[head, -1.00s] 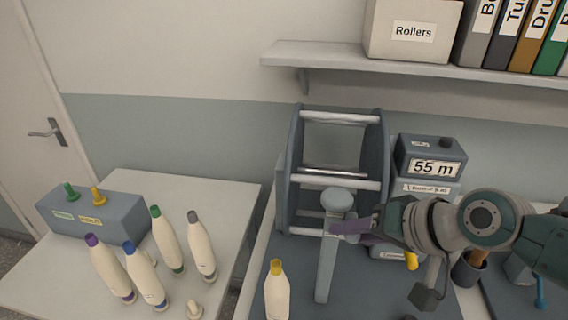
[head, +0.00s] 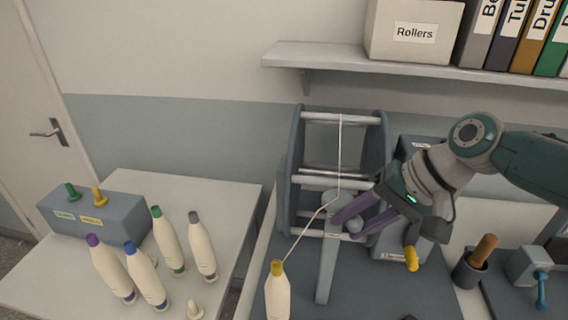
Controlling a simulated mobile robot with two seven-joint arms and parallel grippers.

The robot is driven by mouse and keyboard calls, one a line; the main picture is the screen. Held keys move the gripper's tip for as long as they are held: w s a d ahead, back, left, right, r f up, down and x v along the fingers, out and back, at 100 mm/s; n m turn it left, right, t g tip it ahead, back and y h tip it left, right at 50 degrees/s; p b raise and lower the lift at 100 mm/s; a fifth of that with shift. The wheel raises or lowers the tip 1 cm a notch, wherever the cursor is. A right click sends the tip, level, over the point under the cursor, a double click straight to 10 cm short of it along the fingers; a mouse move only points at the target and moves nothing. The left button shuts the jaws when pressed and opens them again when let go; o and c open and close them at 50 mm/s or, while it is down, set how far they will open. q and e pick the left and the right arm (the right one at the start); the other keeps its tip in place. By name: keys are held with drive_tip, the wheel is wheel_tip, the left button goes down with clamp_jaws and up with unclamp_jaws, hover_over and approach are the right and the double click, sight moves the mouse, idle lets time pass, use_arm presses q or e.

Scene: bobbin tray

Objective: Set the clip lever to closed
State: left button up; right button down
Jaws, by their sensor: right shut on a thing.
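The clip stands on a grey post (head: 328,270) in front of the winding frame. The grey rounded clip lever (head: 355,225) is at the post's top, leaning to the right and partly hidden by purple fingers. My right gripper (head: 347,218) reaches in from the right, its fingers on either side of the lever and shut on it. A pale thread (head: 305,233) runs from the yellow-topped bobbin (head: 277,296) to the post top, then up to the frame's top bar. Whether the clip pinches the thread is hidden. My left gripper is out of view.
The winding frame (head: 290,170) stands behind the post. A counter box with a yellow handle (head: 411,258) lies close under my right wrist. A cup with a wooden handle (head: 470,272) and a blue-levered box (head: 525,265) stand right. Several bobbins (head: 202,247) stand on the left table.

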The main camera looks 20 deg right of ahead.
drive_tip(key=c, duration=0.5)
unclamp_jaws()
drive_tip(key=shift+c, duration=0.2)
drive_tip(key=shift+d+r, duration=0.15)
drive_tip(key=shift+r, duration=0.1)
drive_tip(key=v, duration=0.9)
drive_tip(key=shift+r, duration=0.2)
drive_tip(key=shift+s, duration=0.1)
